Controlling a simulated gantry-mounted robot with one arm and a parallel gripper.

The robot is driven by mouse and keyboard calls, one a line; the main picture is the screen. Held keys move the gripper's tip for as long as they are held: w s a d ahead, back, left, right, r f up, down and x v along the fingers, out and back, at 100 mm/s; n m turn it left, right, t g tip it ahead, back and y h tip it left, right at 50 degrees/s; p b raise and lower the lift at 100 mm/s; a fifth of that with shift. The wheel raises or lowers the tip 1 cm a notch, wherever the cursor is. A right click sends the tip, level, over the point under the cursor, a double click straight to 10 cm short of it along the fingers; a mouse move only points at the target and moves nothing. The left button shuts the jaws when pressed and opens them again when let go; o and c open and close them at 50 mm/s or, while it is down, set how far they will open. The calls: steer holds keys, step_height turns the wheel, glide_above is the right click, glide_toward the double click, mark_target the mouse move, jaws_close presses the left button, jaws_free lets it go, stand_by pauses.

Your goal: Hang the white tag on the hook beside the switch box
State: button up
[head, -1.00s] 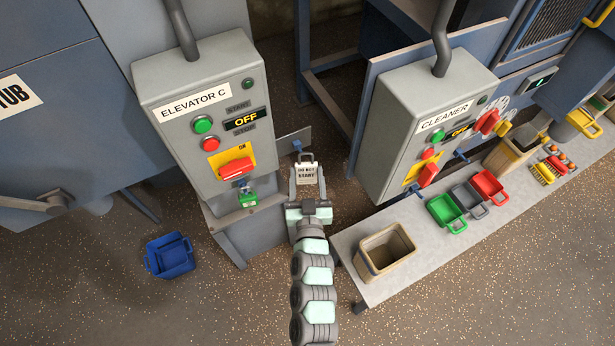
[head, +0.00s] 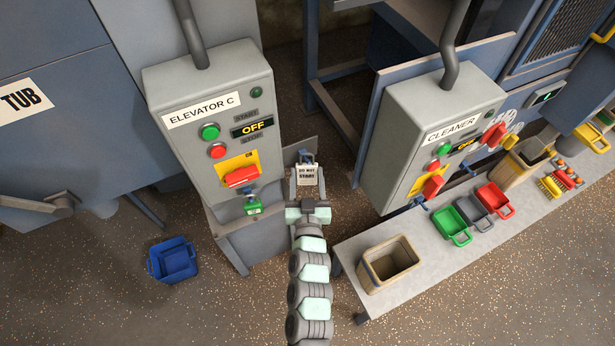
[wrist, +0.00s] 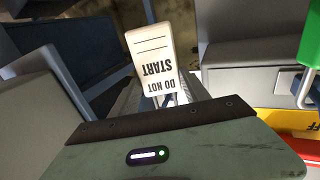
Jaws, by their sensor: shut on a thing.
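The white "DO NOT START" tag (head: 308,177) is upright between the fingertips of my gripper (head: 307,186), which is shut on it. In the wrist view, the tag (wrist: 152,58) shows upside down beyond the gripper body. A small blue hook (head: 305,155) stands on a grey plate to the right of the ELEVATOR C switch box (head: 205,120). The top of the tag overlaps the hook in the head view. I cannot tell whether the loop is around the hook or only in front of it.
A green padlock (head: 253,207) hangs below the red switch handle (head: 241,177) on the ELEVATOR C box. The CLEANER box (head: 400,125) stands to the right. A bench (head: 345,250) holds a tan bin (head: 390,265) and several scoops. A blue bucket (head: 172,260) is on the floor.

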steer(key=shift+f+b, duration=0.65)
steer(key=shift+f, duration=0.1)
stand_by(0.5)
steer(key=o, duration=1.5)
steer(key=shift+c, duration=0.2)
steer(key=s+d+b, duration=0.1)
steer(key=s+d, duration=0.3)
steer(key=s, duration=0.4)
steer(key=shift+s+d+f+b, duration=0.3)
steer(key=shift+s+d+b, duration=0.1)
